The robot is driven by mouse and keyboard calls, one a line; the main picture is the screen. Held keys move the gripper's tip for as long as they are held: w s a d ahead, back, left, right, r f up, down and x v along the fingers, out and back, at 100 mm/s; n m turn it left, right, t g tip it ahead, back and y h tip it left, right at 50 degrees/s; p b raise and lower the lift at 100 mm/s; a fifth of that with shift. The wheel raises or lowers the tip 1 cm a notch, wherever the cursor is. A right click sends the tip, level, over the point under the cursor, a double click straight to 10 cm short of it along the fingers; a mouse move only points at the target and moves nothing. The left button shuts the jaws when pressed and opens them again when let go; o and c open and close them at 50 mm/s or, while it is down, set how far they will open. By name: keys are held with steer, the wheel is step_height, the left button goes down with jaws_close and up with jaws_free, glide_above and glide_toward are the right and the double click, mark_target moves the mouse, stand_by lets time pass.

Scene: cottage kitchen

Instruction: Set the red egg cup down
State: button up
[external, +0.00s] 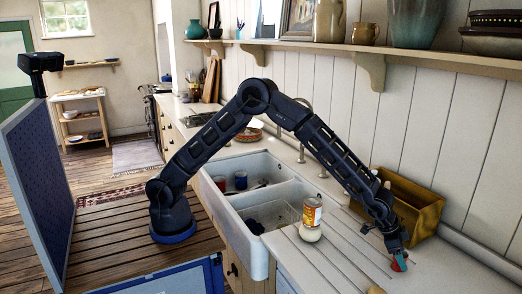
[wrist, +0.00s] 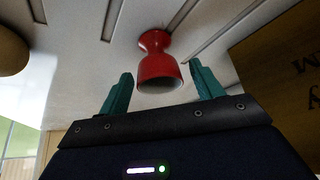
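The red egg cup (wrist: 157,68) shows in the wrist view between and just beyond my fingertips. Its foot is against the pale grooved counter and its open rim faces my gripper. My gripper (wrist: 161,70) is open, with a visible gap between each teal finger and the cup. In the external view, my gripper (external: 399,259) is low over the counter at the right, and a little of the red egg cup (external: 396,267) shows by the fingers. Most of the cup is hidden there.
A wooden crate (external: 418,212) stands close behind my gripper, against the wall. A rounded tan thing (wrist: 10,50) is at the wrist view's left edge. The grooved counter (external: 325,262) between has free room.

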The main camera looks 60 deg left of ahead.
steer(key=shift+r, duration=0.2)
steer(key=v, duration=1.2)
steer(key=a+r+n+y, duration=0.1)
steer(key=a+r, duration=0.3)
steer(key=a, duration=0.3)
steer(key=a+r+n+t, duration=0.1)
steer(key=a+r, duration=0.2)
steer(key=a, duration=0.4)
steer(key=a+r+y, duration=0.1)
steer(key=a+r, duration=0.3)
steer(key=a, duration=0.3)
steer(key=s+a+r+n+y, duration=0.1)
steer(key=s+a+r, duration=0.25)
steer(key=a, duration=0.55)
steer(key=s+a+r+n, duration=0.2)
steer(key=s+a+r, duration=0.15)
steer(key=a, duration=0.55)
steer(key=s+a+f+n, duration=0.1)
steer(key=s+a+n, duration=0.1)
steer(key=s+a, duration=0.9)
steer(key=s+a+f+n+y, duration=0.1)
steer(key=s+a+f+n, duration=0.1)
steer(key=s+a, duration=0.9)
steer(key=s, duration=0.3)
steer(key=shift+s+f, duration=0.15)
steer(key=shift+s, duration=0.2)
